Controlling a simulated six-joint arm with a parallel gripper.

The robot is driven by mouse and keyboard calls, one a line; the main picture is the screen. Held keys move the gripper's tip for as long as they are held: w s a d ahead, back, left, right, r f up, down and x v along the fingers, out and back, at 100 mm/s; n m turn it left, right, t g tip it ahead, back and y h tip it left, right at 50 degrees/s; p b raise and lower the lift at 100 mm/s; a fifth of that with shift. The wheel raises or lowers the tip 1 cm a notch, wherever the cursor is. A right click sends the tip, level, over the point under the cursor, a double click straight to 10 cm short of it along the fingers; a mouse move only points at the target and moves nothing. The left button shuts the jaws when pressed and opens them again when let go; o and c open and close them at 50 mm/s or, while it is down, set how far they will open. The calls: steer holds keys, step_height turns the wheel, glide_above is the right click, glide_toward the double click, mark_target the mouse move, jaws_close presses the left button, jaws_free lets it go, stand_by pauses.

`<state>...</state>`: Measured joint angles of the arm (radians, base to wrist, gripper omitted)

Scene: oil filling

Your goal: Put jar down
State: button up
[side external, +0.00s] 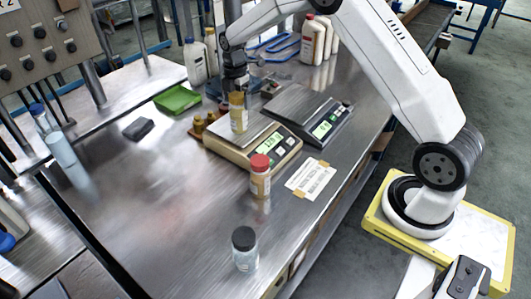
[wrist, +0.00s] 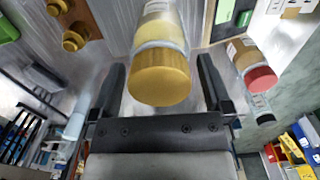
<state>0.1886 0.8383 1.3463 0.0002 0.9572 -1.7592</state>
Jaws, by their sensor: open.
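A jar with a gold lid and pale yellow contents (side external: 238,118) stands upright on the left scale (side external: 270,148). My gripper (side external: 236,88) is just above and around the top of this jar. In the wrist view, the gold-lidded jar (wrist: 160,70) sits between the two open fingers of my gripper (wrist: 165,85), with a gap on each side. The scale's display is lit.
A red-capped jar (side external: 260,176) and a dark-capped jar (side external: 244,248) stand in front. A second scale (side external: 315,112) is at right. Brass weights (side external: 198,124), a green tray (side external: 178,99) and white bottles (side external: 312,40) stand behind.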

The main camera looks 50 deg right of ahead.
step_height(320, 180, up, 10)
steer(key=shift+f, duration=0.1)
stand_by(0.4)
stand_by(0.5)
steer(key=shift+s+a+f+m, duration=0.1)
steer(key=shift+s+a+m, duration=0.25)
steer(key=shift+s+m, duration=0.1)
steer(key=s+a+f+m+t, duration=0.1)
steer(key=s+a+f+m, duration=0.1)
steer(key=s+m, duration=0.3)
steer(key=s+a+f+m, duration=0.2)
steer(key=s+a+m, duration=0.2)
steer(key=s, duration=0.7)
steer(key=s+a+f+m+t, duration=0.1)
steer(key=s+a+f+m, duration=0.1)
steer(key=s+m, duration=0.6)
steer(key=shift+s+a+t, duration=0.3)
steer(key=shift+s+a, duration=0.3)
steer(key=shift+a, duration=0.2)
steer(key=shift+f, duration=0.1)
stand_by(1.1)
